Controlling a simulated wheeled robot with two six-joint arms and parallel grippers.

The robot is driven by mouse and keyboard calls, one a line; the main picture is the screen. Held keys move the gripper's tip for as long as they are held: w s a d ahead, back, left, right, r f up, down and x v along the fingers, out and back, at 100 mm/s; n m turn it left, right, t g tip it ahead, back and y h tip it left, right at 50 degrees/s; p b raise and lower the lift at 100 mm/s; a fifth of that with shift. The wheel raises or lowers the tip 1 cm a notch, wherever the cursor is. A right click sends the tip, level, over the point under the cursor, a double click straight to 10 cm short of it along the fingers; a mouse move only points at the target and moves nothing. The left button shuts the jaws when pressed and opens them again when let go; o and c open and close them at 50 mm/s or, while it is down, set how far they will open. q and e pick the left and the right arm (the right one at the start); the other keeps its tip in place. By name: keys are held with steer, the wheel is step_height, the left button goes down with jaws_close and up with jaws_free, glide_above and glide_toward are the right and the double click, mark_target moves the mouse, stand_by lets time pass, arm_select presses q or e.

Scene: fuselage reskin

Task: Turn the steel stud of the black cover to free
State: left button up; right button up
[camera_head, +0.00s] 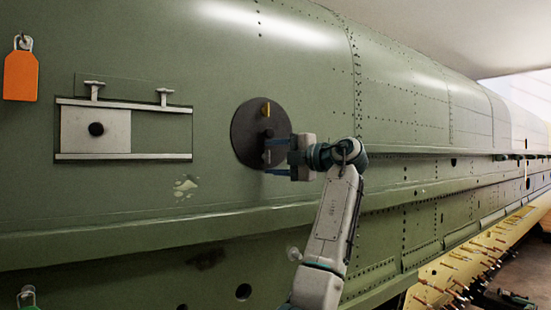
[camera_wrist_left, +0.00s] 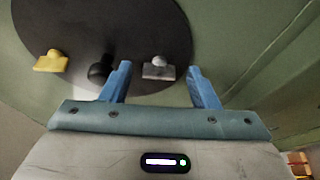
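The black cover (camera_head: 247,122) is a round dark disc on the green fuselage skin; it also fills the upper left of the left wrist view (camera_wrist_left: 150,25). It bears a yellow stud (camera_head: 267,109), a black knob (camera_head: 267,133) and the steel stud (camera_wrist_left: 159,68). The steel stud has a rounded top on a flat grey bar, lying crosswise in the wrist view. My left gripper (camera_head: 267,157) is at the cover's lower right. Its blue fingers are open, with the steel stud between them in the wrist view; contact is not visible. The right gripper is not in view.
Left of the cover is a rectangular opening with pale rails (camera_head: 124,156), a sliding panel (camera_head: 80,130) and two T-shaped pins. An orange tag (camera_head: 21,76) hangs at far left. A green ledge (camera_head: 180,226) runs below. A yellow rack with several pegs (camera_head: 470,265) stands lower right.

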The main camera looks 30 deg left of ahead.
arm_select(q)
steer(key=d+b, duration=0.3)
steer(key=d, duration=0.7)
steer(key=shift+d, duration=0.4)
